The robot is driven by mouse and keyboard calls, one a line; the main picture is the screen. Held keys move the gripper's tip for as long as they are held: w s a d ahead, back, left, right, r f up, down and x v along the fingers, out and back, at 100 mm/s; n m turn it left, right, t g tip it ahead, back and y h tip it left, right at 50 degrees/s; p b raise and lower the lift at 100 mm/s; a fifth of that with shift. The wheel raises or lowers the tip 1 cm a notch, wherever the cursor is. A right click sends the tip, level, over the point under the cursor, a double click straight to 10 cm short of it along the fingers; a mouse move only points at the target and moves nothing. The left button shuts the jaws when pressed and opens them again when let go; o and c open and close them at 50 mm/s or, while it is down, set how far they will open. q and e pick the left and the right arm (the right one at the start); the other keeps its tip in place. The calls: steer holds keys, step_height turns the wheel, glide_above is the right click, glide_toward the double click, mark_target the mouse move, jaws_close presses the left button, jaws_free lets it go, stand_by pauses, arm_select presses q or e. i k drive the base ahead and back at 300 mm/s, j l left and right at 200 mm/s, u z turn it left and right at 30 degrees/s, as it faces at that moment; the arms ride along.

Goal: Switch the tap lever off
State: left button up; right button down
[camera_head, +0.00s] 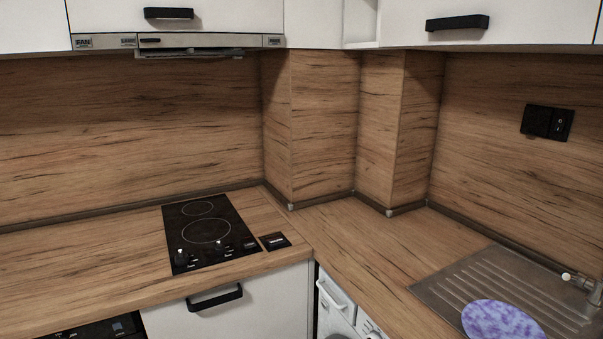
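The tap (585,285) shows at the right edge of the head view, behind the sink unit. It is metal, with a small pale round tip (566,276) pointing left. The rest of the tap is cut off by the frame edge. I cannot tell which part is the lever, how it is set, or whether water runs. The metal sink drainer (450,292) is ribbed and set into the wooden worktop. Neither of my grippers is in view.
A purple-and-white patterned plate (500,320) lies at the drainer's front. A black two-ring hob (207,232) is set in the left worktop. A washing machine (340,310) stands below the corner. Wall cupboards (320,20) hang above. The worktop between hob and drainer (350,235) is clear.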

mark_target(579, 280)
steer(key=l+z, duration=0.1)
steer(key=z, duration=0.35)
steer(key=i+l+z, duration=0.1)
steer(key=z, duration=0.35)
steer(key=i+l+z, duration=0.1)
steer(key=z, duration=0.3)
